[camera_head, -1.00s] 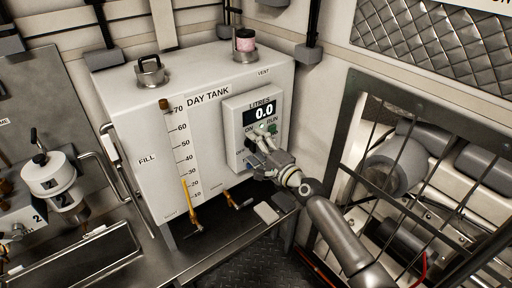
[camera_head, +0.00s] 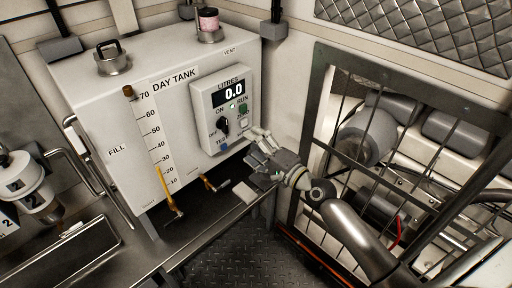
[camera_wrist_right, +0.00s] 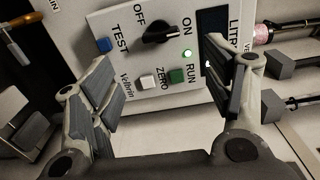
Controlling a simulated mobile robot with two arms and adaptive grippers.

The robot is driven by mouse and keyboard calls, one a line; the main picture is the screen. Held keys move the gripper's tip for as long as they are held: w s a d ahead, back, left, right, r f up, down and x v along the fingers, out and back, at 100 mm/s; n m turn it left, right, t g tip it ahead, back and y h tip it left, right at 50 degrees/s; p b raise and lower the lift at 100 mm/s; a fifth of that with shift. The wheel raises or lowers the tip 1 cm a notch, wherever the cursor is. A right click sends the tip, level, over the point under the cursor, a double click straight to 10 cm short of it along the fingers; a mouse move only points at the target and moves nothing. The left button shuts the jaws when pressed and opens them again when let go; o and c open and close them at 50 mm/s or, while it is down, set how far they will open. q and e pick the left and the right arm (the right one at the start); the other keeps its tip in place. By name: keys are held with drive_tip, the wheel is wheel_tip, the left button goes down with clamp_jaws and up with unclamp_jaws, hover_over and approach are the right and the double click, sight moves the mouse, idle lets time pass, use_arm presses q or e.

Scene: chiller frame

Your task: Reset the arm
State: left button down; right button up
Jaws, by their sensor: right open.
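My right gripper (camera_head: 258,145) is open and empty, in front of and to the lower right of the control box (camera_head: 211,103) on the day tank. In the right wrist view its two fingers (camera_wrist_right: 160,95) stand wide apart, with the box face beyond them. The box display (camera_head: 229,93) reads 0.0. A black rotary knob (camera_wrist_right: 166,34) points towards ON, and a green light (camera_wrist_right: 187,53) beside ON is lit. My left gripper is not in view.
The white day tank (camera_head: 110,125) stands on a metal bench, with a gauge tube and brass valves at its front. A barred metal frame (camera_head: 312,110) with machinery behind it is close to my right arm. Dark floor plate (camera_head: 235,255) is clear below.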

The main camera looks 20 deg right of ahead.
drive_tip(key=shift+s+d, duration=0.1)
drive_tip(key=shift+s, duration=0.25)
drive_tip(key=s+d+f+n+g+h, duration=0.1)
drive_tip(key=s+f+n+g+h, duration=0.2)
drive_tip(key=f, duration=0.9)
drive_tip(key=s+d+f+n+g, duration=0.15)
drive_tip(key=s+f, duration=0.35)
drive_tip(key=f, duration=0.7)
drive_tip(key=s+d+f+n+g+h, duration=0.1)
drive_tip(key=s+f+n+g+h, duration=0.3)
drive_tip(key=f, duration=0.9)
drive_tip(key=s+a+f+n+g, duration=0.1)
drive_tip(key=s+f, duration=0.5)
drive_tip(key=s, duration=0.6)
drive_tip(key=s+a+f+n+g+p, duration=0.1)
drive_tip(key=s+f+n+g, duration=0.3)
drive_tip(key=s, duration=0.9)
drive_tip(key=s+a+f+n+g, duration=0.2)
drive_tip(key=s+f+n, duration=0.1)
drive_tip(key=s+f, duration=0.6)
drive_tip(key=s, duration=0.3)
drive_tip(key=shift+s+f+y, duration=0.25)
drive_tip(key=shift+f+y, duration=0.1)
drive_tip(key=shift+y, duration=0.05)
drive_tip(key=shift+g, duration=0.25)
drive_tip(key=shift+c, duration=0.2)
